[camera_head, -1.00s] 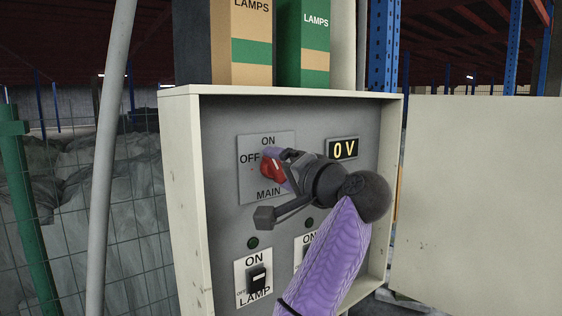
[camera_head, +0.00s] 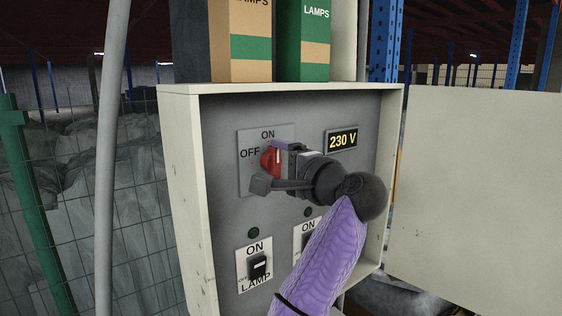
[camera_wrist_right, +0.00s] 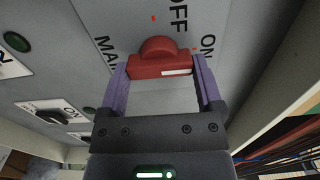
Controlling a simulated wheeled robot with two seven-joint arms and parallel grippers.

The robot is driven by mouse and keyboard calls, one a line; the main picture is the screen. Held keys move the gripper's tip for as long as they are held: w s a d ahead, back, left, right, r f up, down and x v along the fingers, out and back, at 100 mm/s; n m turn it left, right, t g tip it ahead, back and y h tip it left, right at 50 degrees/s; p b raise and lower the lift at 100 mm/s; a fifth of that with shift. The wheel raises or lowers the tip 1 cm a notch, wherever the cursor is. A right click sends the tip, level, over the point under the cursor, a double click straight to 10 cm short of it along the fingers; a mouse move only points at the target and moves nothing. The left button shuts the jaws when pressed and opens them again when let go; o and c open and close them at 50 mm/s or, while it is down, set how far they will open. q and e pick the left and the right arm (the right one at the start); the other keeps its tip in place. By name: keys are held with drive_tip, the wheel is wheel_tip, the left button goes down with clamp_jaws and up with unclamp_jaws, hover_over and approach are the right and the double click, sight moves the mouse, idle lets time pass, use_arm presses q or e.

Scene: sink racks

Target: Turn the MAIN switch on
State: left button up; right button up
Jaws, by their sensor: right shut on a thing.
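The MAIN switch is a red rotary knob (camera_head: 271,160) on a grey plate (camera_head: 250,180) inside the open electrical box. Its white mark stands upright, pointing to ON in the head view. My right gripper (camera_head: 280,160) is shut on the knob. In the right wrist view the purple fingers (camera_wrist_right: 160,85) lie on both ends of the red knob (camera_wrist_right: 160,60). The display (camera_head: 342,140) beside the plate reads 230 V. The MAIN label is hidden behind my gripper in the head view. My left gripper is not in view.
Below are a LAMP switch (camera_head: 258,267) with a dark indicator (camera_head: 253,233) and a second switch partly hidden by my arm. The box door (camera_head: 475,190) hangs open at the right. Boxes (camera_head: 303,45) stand on top. A green mesh fence (camera_head: 40,210) is at the left.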

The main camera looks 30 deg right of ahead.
idle(0.3)
drive_tip(key=o, duration=1)
drive_tip(key=s+b, duration=0.1)
drive_tip(key=s, duration=0.5)
drive_tip(key=s+b, duration=0.1)
drive_tip(key=s, duration=0.3)
drive_tip(key=shift+d+b, duration=0.35)
drive_tip(key=shift+d, duration=0.05)
